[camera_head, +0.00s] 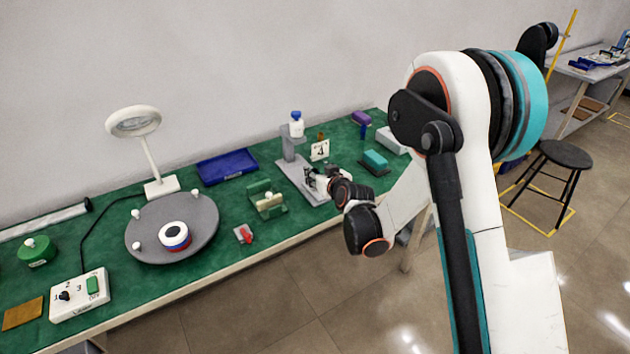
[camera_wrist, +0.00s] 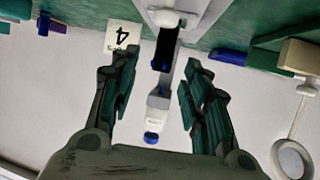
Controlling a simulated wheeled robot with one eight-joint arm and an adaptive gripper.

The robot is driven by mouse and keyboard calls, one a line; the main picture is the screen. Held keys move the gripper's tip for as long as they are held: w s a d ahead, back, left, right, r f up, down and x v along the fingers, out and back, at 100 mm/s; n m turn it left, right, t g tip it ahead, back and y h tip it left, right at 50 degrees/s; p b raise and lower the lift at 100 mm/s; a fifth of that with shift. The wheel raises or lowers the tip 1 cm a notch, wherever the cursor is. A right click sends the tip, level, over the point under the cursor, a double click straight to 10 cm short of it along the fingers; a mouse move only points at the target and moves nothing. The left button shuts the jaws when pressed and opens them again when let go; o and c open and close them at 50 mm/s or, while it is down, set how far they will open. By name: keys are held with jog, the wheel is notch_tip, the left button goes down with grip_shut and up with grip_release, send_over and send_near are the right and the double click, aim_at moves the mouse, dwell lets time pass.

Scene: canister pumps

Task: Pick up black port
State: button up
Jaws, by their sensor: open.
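A dark piece, probably the black port (camera_wrist: 165,46), shows in the wrist view on the light grey stand, with a blue part at its end. It lies between my two fingers in the picture; I cannot tell its depth. My gripper (camera_wrist: 160,62) is open, with a finger on each side and a gap around the dark piece. In the head view my gripper (camera_head: 312,178) is low over the grey stand (camera_head: 288,158), beside its upright; the port is hidden there. A white bottle with a blue cap (camera_head: 296,125) stands on top of the upright.
A card marked 4 (camera_head: 320,150) stands close behind my gripper. A green fixture (camera_head: 267,197) and a small red-and-grey part (camera_head: 243,234) are to the left. A teal block (camera_head: 375,159) is to the right. A blue tray (camera_head: 227,166) and round grey turntable (camera_head: 150,250) lie further left.

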aim_at(316, 172)
jog(key=x, duration=0.1)
jog(key=b+x, duration=0.1)
jog(key=shift+w+a+f, duration=0.2)
jog(key=shift+w+f, duration=0.05)
jog(key=shift+f, duration=0.15)
jog(key=shift+w+a, duration=0.1)
jog(key=shift+w, duration=0.2)
grip_shut()
